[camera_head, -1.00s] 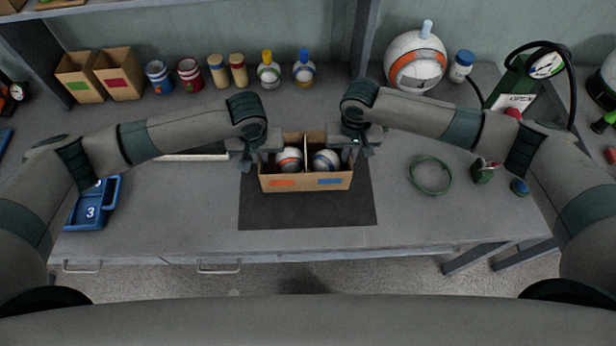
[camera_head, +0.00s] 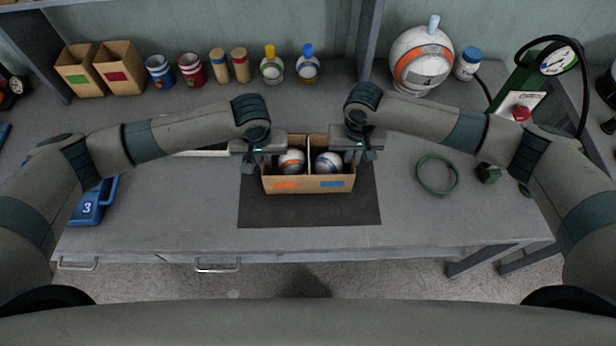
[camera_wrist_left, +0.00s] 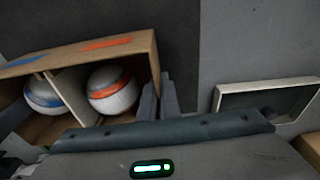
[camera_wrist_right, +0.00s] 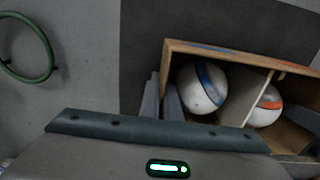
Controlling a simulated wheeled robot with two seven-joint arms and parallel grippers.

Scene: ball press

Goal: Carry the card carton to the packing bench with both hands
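The card carton (camera_head: 309,185) is an open brown box with an orange and a blue mark on its front. A divider separates two balls, one with orange (camera_head: 291,161) and one with blue (camera_head: 328,163). My left gripper (camera_wrist_left: 159,102) is shut on the carton's left end wall, one finger on each side. My right gripper (camera_wrist_right: 162,100) is shut on the right end wall in the same way. The carton is level over a dark mat (camera_head: 309,212); I cannot tell whether it touches it. I cannot tell which surface is the packing bench.
The grey bench (camera_head: 200,205) has free room on both sides of the mat. Cartons, tins, bottles and a large ball (camera_head: 421,60) line the back.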

